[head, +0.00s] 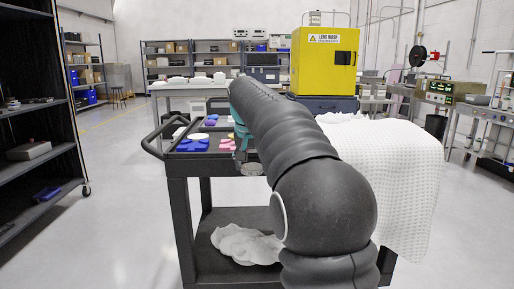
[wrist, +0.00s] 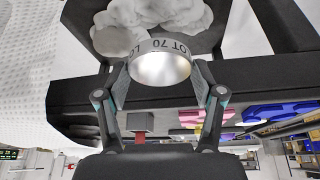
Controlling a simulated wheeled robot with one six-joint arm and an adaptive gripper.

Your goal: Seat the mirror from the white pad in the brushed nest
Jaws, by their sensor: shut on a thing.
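My gripper (wrist: 160,76) is shut on the round mirror (wrist: 162,69), a short silvery disc with dark lettering reading "LOT 70 LO" on its grey rim. One finger is on each side of the rim. In the head view, my gripper (head: 243,152) hangs at the front edge of the black cart, right of the blue and pink pieces. The mirror (head: 251,169) shows below it, partly hidden by my arm. I cannot make out the white pad or the brushed nest for certain; my arm covers part of the cart top.
The black cart (head: 196,165) carries blue pieces (head: 187,146) and pink pieces (head: 227,145). White cloth (head: 245,245) lies on its lower shelf. A white textured cloth (head: 400,185) drapes over the right side. A yellow box (head: 324,60) stands behind.

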